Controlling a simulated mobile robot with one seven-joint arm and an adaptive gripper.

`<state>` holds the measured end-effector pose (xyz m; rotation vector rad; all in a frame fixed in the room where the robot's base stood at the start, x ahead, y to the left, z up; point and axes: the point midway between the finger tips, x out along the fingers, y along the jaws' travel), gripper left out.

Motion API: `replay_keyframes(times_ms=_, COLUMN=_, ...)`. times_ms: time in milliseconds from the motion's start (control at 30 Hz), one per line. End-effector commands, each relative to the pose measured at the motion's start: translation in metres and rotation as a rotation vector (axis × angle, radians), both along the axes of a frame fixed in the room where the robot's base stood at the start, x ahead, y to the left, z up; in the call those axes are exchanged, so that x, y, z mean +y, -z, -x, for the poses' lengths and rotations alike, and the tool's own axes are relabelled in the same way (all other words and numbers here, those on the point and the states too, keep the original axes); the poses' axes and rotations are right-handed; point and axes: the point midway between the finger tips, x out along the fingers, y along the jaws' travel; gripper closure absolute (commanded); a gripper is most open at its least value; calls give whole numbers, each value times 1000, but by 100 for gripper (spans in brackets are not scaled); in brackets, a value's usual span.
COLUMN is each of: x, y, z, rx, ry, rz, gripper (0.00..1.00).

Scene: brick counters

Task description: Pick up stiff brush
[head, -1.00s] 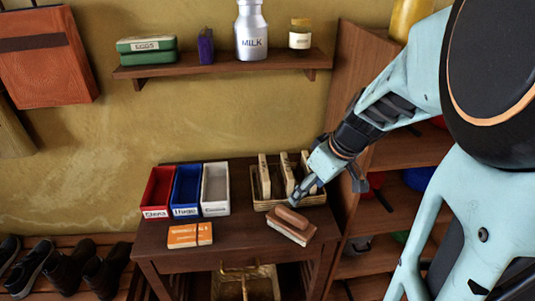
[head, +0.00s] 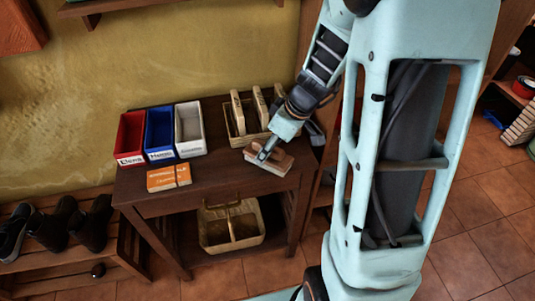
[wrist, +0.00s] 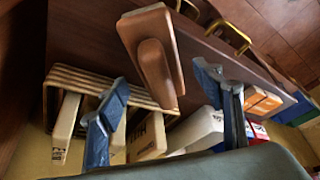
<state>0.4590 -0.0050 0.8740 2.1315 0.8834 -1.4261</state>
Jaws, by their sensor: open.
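The stiff brush appears to be the brown block with a raised grip and a pale underside (head: 281,165), lying at the right front of the dark wooden table. In the wrist view the brush (wrist: 149,35) lies ahead of my fingers, its near end reaching toward the gap between them. My gripper (head: 264,154) is at the brush in the head view, covering part of it. In the wrist view my gripper (wrist: 161,76) has its two blue fingers wide apart with nothing held. Whether a finger touches the brush cannot be told.
A wicker basket (head: 237,141) with upright pale blocks stands just behind the brush. Red (head: 130,140), blue (head: 160,136) and white (head: 190,130) bins stand left, with an orange box (head: 168,178) before them. The table's front middle (head: 218,170) is clear.

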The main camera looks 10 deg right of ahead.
Motion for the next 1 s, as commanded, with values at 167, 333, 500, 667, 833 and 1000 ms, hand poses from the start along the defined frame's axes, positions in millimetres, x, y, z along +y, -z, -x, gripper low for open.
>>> replay_keyframes(times_ms=167, x=5, y=16, z=-5, rx=1, ry=1, rz=-1, gripper=39)
replay_keyframes(times_ms=333, x=5, y=17, z=-5, rx=-1, ry=0, rz=-1, gripper=39)
replay_keyframes(times_ms=500, x=5, y=17, z=-5, rx=-1, ry=0, rz=-1, gripper=49)
replay_keyframes(times_ms=667, x=5, y=17, z=-5, rx=0, ry=1, rz=-1, gripper=67)
replay_keyframes(times_ms=833, x=5, y=17, z=-5, rx=0, ry=1, rz=-1, gripper=85)
replay_keyframes(times_ms=1000, x=5, y=17, z=-6, rx=-1, ry=1, rz=0, gripper=91)
